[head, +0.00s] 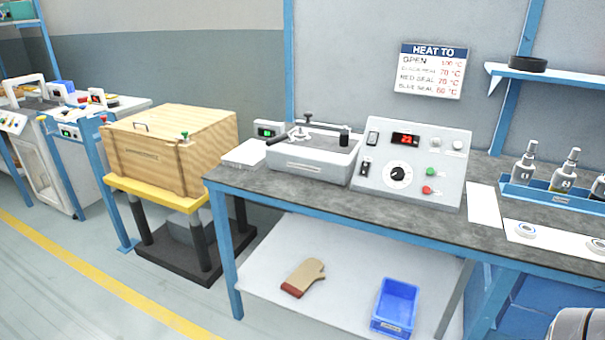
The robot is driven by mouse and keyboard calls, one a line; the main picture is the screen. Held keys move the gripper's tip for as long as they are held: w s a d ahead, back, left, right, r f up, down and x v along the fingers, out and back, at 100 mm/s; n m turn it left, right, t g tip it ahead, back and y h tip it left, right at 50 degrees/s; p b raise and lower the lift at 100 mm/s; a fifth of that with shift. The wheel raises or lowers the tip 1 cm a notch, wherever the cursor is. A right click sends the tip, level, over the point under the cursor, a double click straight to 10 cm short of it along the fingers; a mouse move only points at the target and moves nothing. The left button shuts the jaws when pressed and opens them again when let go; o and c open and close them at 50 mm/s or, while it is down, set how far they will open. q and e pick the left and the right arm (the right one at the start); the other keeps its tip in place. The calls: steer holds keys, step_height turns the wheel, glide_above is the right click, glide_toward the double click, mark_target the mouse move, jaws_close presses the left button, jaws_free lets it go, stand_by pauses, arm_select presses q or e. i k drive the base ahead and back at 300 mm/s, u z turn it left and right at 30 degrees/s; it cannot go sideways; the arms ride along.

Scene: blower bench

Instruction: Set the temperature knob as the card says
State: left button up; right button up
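The temperature knob (398,174) is a black dial on a white round scale, low on the sloped face of a grey control box (425,150) on the bench. A red-digit display (405,140) above it seems to read 23. The card (431,70) on the wall is headed "HEAT TO". Its rows list OPEN at about 100 °C, then several seal rows with lower red values, too small to read surely. The knob's pointer setting is too small to read. Neither gripper is in view. A rounded grey part at the bottom right corner may be mine.
Left of the control box sits a grey unit (313,155) with a black handle. A green button (433,171) and red button (428,190) flank the knob's right. Bottles stand in a blue tray (550,194) at right. A wooden box (170,150) stands left of the bench.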

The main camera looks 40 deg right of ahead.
mark_target(397, 174)
steer(key=u, duration=0.2)
steer(key=i, duration=1.2)
steer(key=z, duration=1.5)
